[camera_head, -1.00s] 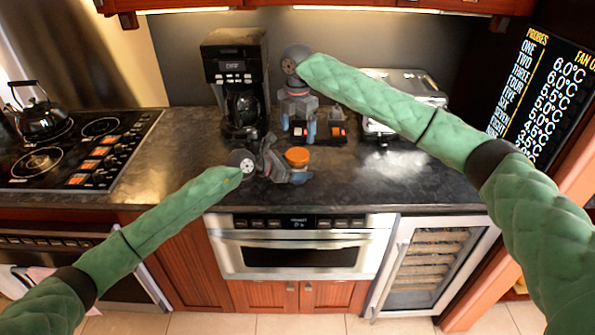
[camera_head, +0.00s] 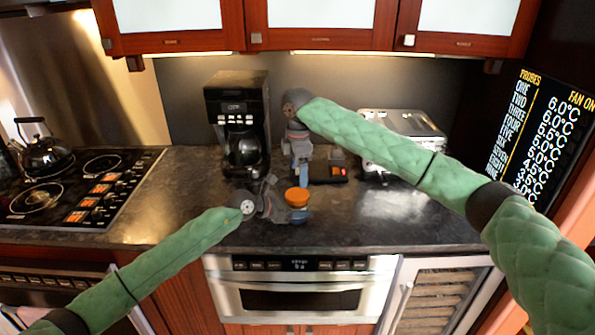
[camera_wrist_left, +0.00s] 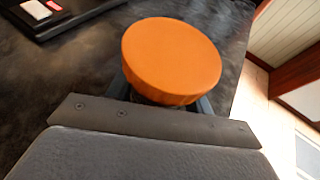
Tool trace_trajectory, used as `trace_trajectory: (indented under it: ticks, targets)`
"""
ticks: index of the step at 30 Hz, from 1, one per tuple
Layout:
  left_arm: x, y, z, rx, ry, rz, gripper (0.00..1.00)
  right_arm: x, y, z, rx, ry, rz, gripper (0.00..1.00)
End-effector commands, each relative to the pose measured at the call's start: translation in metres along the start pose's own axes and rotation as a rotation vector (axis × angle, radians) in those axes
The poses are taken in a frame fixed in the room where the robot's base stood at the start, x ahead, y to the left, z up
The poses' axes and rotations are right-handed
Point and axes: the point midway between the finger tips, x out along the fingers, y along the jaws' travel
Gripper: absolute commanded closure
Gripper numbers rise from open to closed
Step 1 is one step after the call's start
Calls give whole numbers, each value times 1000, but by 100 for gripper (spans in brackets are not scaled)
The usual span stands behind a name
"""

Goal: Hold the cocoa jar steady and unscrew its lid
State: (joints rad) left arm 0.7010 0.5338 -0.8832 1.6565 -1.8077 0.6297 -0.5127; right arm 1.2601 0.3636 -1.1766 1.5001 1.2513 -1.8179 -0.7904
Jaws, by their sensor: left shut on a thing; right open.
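The cocoa jar's orange lid (camera_head: 297,196) shows near the front of the dark counter, to the right of my left gripper (camera_head: 292,214). That gripper is shut on the jar below the lid. In the left wrist view the round lid (camera_wrist_left: 172,58) sits on top, just beyond the gripper, and most of the jar body is hidden beneath it. My right gripper (camera_head: 301,180) is open and empty. It points down over the counter behind the jar, apart from the lid.
A coffee maker (camera_head: 238,125) stands at the back left. A black device with a small red display (camera_head: 338,171) lies behind the jar. A silver appliance (camera_head: 400,130) is at the back right. The stove (camera_head: 75,187) is at left. Counter (camera_head: 370,222) right of the jar is clear.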

Motion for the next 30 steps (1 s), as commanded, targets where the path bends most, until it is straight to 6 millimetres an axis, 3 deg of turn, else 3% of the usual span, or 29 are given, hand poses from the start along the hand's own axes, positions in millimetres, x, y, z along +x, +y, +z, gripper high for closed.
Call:
trace_trajectory:
  ticks: [30]
  targets:
    - [0, 0, 0, 0, -1, 0, 100, 2, -2, 3, 1489, 0, 3, 17]
